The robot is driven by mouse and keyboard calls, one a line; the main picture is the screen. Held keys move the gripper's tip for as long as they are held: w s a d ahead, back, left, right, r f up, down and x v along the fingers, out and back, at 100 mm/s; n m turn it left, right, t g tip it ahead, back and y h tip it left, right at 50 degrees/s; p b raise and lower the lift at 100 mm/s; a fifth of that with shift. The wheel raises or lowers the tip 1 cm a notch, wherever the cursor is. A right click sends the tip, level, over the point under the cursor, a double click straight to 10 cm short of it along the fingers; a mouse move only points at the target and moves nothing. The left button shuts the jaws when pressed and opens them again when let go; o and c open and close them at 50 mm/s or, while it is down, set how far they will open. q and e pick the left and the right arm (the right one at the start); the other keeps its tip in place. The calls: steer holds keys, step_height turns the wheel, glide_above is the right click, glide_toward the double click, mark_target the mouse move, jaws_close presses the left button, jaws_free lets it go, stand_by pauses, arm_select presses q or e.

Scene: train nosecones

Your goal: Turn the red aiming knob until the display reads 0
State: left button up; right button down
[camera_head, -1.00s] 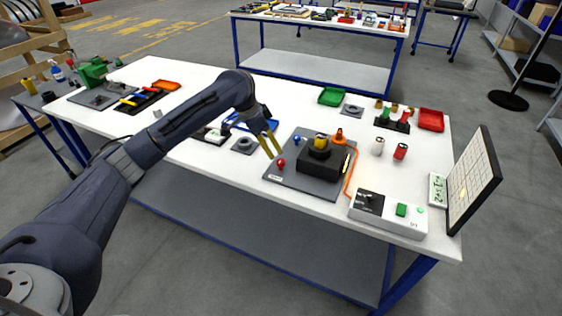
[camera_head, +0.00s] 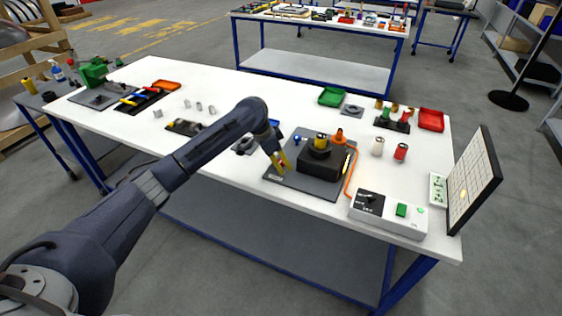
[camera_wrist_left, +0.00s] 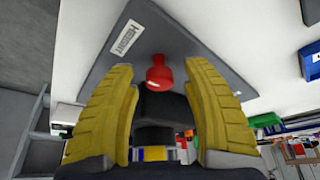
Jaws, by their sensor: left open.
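The red knob (camera_wrist_left: 160,74) stands on a dark grey plate (camera_wrist_left: 205,38) and shows between the yellow fingers of my left gripper (camera_wrist_left: 160,100) in the left wrist view. The fingers are open, with a gap on each side of the knob. In the head view my left gripper (camera_head: 282,163) is over the plate's left part (camera_head: 300,184) and mostly hides the red knob. A black block (camera_head: 325,163) with a yellow-topped round part sits on the plate. The small display (camera_head: 438,188) shows green characters too small to read. My right gripper is not in view.
A blue knob (camera_head: 297,139) is on the plate behind my gripper. An orange cable (camera_head: 350,172) runs toward a white control box (camera_head: 388,213).

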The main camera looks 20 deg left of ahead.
arm_select(q)
jaws_close()
steer(key=shift+m, duration=0.3)
stand_by(0.4)
steer(key=m+g+h, duration=0.1)
steer(key=m, duration=0.2)
steer(key=shift+r, duration=0.1)
steer(key=m+g, duration=0.2)
steer(key=m, duration=0.3)
steer(key=shift+d, duration=0.15)
steer(key=shift+m, duration=0.3)
stand_by(0.3)
steer(key=shift+c, duration=1.7)
jaws_free()
steer(key=shift+d, duration=0.15)
steer(key=o, duration=0.3)
steer(key=shift+a, duration=0.2)
steer(key=shift+o, duration=0.2)
steer(key=shift+a, duration=0.1)
